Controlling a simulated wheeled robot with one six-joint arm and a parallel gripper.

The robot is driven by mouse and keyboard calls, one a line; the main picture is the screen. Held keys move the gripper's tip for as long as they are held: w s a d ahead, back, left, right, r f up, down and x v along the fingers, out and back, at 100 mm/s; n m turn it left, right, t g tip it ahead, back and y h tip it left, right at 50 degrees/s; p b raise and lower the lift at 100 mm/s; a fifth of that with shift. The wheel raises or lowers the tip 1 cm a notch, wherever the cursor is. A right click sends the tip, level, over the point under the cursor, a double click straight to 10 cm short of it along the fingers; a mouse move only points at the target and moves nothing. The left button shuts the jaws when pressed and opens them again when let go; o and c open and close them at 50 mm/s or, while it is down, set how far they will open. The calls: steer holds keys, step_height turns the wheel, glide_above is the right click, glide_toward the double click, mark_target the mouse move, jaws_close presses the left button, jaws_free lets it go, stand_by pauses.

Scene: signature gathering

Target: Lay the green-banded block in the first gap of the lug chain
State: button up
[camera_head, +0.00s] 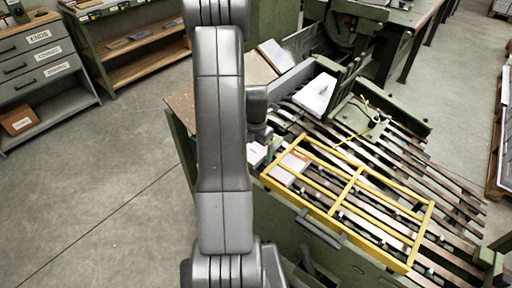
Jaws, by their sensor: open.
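The lug chain (395,160) is a bed of dark slats and rails at the right, with a yellow guard frame (350,188) over its near part. A pale block with a reddish patch (291,167) lies at the frame's left end. A small white block (257,153) lies just left of it, with a greenish spot beside it. I cannot tell which block has the green band. My gripper (262,136) shows as a dark shape just above the small white block, partly behind my arm. Its fingertips are too small to make out clearly, and I see nothing held.
A white stack (316,95) rests in a green holder behind the chain. A yellow cord lies near it. Grey labelled drawers (35,50) and a wooden shelf (140,45) stand at the back left. The concrete floor at left is clear.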

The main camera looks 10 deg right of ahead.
mark_target(256, 149)
steer(key=shift+r, duration=0.1)
step_height(256, 149, up, 12)
steer(key=shift+p, duration=0.35)
step_height(256, 149, down, 12)
steer(key=shift+r, duration=1.4)
steer(key=shift+f, duration=0.15)
